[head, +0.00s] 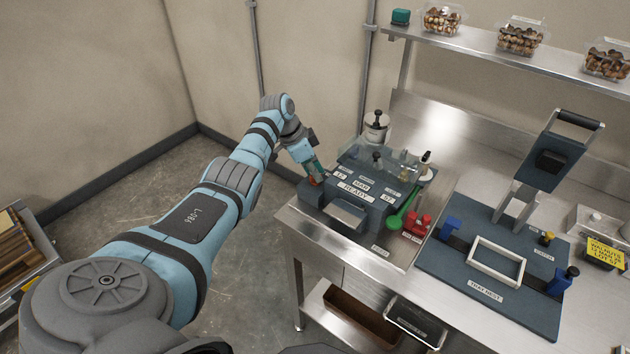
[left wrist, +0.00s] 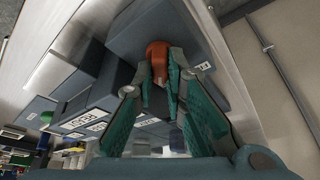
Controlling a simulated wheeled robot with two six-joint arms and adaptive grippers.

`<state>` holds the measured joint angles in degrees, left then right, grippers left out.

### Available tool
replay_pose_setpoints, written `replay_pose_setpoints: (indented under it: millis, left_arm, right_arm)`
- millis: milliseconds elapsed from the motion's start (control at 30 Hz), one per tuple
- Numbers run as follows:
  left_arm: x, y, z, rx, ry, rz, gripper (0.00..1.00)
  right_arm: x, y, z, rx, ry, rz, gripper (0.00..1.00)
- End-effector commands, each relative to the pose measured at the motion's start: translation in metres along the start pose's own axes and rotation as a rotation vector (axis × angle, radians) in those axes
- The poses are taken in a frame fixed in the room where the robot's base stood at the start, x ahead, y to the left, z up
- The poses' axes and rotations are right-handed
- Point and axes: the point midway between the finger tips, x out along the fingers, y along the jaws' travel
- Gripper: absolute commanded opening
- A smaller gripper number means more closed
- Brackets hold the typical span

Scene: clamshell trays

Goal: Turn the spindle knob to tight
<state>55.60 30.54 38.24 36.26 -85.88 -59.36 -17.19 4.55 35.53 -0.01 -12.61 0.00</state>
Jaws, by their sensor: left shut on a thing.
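The spindle knob (left wrist: 158,50) is orange-red and sits on the left side of a dark grey machine (head: 345,212). In the head view the knob is mostly hidden by the gripper, with a bit of red showing low at the fingertips. My left gripper (head: 316,173) reaches the machine's left end and is shut on the knob. In the left wrist view the left gripper's teal-padded fingers (left wrist: 163,78) close around the knob's near part. Any tight marking cannot be read. My right gripper is not in view.
The machine's front label reads READY (head: 355,187). A green-handled tool (head: 401,211) and a red object (head: 418,226) lie to its right. A dark blue press board (head: 488,285) with a raised head (head: 553,150) stands farther right. Filled clear trays (head: 521,38) line the shelf.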

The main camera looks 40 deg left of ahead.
Motion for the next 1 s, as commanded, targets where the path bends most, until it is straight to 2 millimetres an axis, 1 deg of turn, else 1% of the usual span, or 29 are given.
replay_pose_setpoints:
  millis: [33, 100, 300, 833, 867, 900, 967, 1000]
  left_arm:
    - [0.004, -0.002, 0.001, 0.022, 0.005, 0.004, 0.00]
    - [0.003, -0.002, 0.000, 0.055, 0.005, 0.017, 0.00]
    - [0.001, -0.001, 0.000, 0.115, 0.004, 0.044, 0.00]
    - [-0.001, -0.001, -0.001, 0.138, 0.000, 0.054, 0.00]
    - [-0.001, -0.001, -0.001, 0.138, 0.000, 0.054, 0.16]
    - [-0.001, -0.001, -0.001, 0.138, 0.000, 0.054, 0.23]
    - [-0.001, -0.001, -0.001, 0.137, 0.000, 0.055, 0.32]
    - [-0.001, -0.001, -0.001, 0.137, 0.000, 0.055, 0.32]
  right_arm:
    - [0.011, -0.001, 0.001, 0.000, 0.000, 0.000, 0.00]
    - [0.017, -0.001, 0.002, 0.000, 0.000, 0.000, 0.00]
    - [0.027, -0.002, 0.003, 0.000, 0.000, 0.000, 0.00]
    - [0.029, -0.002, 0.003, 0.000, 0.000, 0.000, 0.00]
    - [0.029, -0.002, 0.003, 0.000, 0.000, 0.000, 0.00]
    - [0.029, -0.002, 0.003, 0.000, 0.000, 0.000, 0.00]
    - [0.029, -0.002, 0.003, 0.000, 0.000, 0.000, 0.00]
    - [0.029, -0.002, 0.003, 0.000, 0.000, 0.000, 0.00]
